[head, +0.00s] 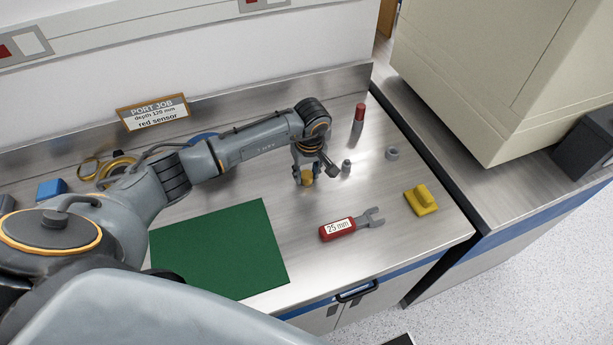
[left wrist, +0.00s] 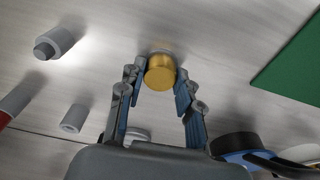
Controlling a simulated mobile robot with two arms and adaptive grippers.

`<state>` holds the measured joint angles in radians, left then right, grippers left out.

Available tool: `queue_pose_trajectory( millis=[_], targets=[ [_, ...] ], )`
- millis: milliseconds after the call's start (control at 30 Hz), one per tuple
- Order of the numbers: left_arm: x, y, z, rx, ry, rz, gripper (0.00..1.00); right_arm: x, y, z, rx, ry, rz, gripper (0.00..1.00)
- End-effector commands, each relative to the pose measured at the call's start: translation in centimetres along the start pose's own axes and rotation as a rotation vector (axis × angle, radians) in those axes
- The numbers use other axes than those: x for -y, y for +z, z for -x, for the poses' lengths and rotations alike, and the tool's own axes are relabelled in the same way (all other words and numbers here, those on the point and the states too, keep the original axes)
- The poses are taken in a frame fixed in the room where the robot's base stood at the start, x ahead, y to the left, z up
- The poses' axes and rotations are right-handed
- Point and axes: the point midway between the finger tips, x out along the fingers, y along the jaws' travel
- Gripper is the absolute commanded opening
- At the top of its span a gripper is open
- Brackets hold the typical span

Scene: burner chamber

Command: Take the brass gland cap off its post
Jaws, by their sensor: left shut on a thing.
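The brass gland cap (head: 307,174) is a short golden cylinder over the steel bench, right of the green mat in the head view. It also shows in the left wrist view (left wrist: 160,74), between my fingertips. My left gripper (head: 305,170) is shut on the cap, one finger on each side; the fingers show clearly in the left wrist view (left wrist: 160,88). A little grey shows behind the cap's far edge in the wrist view. The post is mostly hidden, so I cannot tell whether the cap is seated on it. My right gripper is not in view.
Near the gripper stand a small grey stepped fitting (head: 346,166), a red-topped cylinder (head: 359,115) and a grey ring (head: 392,153). A red-handled 25 mm spanner (head: 340,229), yellow block (head: 421,201) and green mat (head: 222,250) lie nearer the front. A sign (head: 153,113) stands behind.

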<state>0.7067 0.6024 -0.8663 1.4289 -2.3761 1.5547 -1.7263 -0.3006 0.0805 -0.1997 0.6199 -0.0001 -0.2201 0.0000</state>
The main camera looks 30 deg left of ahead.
Motion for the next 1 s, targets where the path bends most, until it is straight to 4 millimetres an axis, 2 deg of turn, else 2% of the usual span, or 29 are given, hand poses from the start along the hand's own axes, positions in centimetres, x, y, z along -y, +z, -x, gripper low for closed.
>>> queue_pose_trajectory(
  millis=[333, 567, 667, 833, 1000],
  targets=[
    [-0.1, -0.1, 0.4, -0.002, 0.003, 0.000, 0.03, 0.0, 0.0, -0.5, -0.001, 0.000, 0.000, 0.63],
    [-0.1, -0.6, 2.9, -0.007, 0.004, -0.001, 0.03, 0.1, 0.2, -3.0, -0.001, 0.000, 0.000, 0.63],
    [0.5, 0.8, 4.8, -0.004, 0.005, -0.004, 0.03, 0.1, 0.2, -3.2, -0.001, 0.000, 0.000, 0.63],
    [1.5, 3.5, 9.1, -0.006, 0.008, -0.005, 0.03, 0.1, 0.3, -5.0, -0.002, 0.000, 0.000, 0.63],
    [2.9, 7.3, 11.4, -0.004, 0.005, -0.006, 0.03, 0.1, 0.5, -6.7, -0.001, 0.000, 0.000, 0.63]
  ],
)
